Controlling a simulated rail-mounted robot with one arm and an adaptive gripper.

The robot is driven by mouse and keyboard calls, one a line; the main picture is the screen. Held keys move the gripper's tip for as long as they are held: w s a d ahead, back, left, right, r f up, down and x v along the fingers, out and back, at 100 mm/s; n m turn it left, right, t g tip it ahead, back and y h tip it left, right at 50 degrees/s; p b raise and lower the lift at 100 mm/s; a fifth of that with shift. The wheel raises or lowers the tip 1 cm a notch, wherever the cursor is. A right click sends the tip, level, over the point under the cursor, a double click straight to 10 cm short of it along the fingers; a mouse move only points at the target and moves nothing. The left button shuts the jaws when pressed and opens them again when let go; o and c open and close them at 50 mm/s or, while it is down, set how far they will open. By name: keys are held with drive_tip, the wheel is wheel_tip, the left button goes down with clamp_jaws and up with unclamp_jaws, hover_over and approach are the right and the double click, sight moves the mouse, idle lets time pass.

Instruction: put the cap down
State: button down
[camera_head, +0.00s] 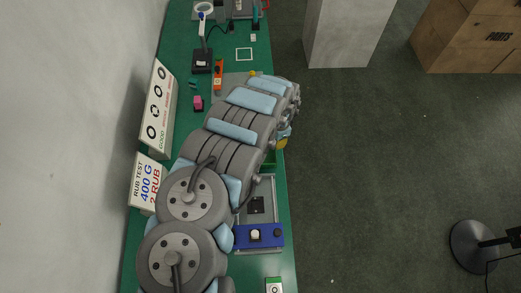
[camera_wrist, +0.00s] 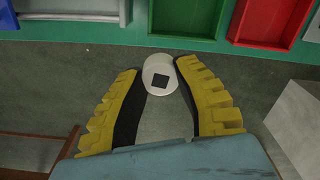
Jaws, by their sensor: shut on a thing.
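In the wrist view, a round pale cap (camera_wrist: 151,72) with a dark square on its face sits between the fingertips of my gripper (camera_wrist: 160,80). The yellow-padded fingers are shut on it. The cap is held off any surface, with the grey floor behind it. In the head view, only a bit of yellow on my gripper (camera_head: 283,142) shows, at the right edge of the green table (camera_head: 281,262). My arm hides most of the gripper there, and I cannot make out the cap in that view.
A green bin (camera_wrist: 187,17) and a red bin (camera_wrist: 268,22) line the table edge in the wrist view, beside a grey tray (camera_wrist: 70,17). A blue fixture (camera_head: 268,236) with a white knob stands on the table. A pale block (camera_head: 345,35) stands right of the table.

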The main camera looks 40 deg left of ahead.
drive_tip(key=s+a+f+m+p, duration=0.1)
drive_tip(key=s+a+f+p, duration=0.15)
drive_tip(key=s, duration=0.45)
drive_tip(key=s+a+f+m+p, duration=0.1)
drive_tip(key=s+f, duration=0.2)
drive_tip(key=s, duration=0.3)
drive_tip(key=shift+m, duration=0.3)
drive_tip(key=w+a+f+b, duration=0.1)
drive_tip(key=w+f+b, duration=0.1)
drive_tip(key=w+b, duration=0.1)
drive_tip(key=w+a+f+b, duration=0.1)
drive_tip(key=w+f+b, duration=0.1)
drive_tip(key=b, duration=0.3)
drive_tip(key=w+a+f+b, duration=0.1)
drive_tip(key=w+f+b, duration=0.1)
drive_tip(key=b, duration=0.3)
drive_tip(key=shift+w+f, duration=0.1)
drive_tip(key=shift+w, duration=0.8)
drive_tip(key=f+b, duration=0.1)
drive_tip(key=w+b, duration=0.1)
drive_tip(key=b, duration=0.1)
drive_tip(key=w+f+b, duration=0.1)
drive_tip(key=b, duration=0.1)
drive_tip(key=shift+a+f, duration=0.25)
drive_tip(key=shift+f, duration=0.1)
drive_tip(key=shift+w+a+f+b, duration=0.2)
drive_tip(key=shift+w+b, duration=0.2)
drive_tip(key=shift+b, duration=0.4)
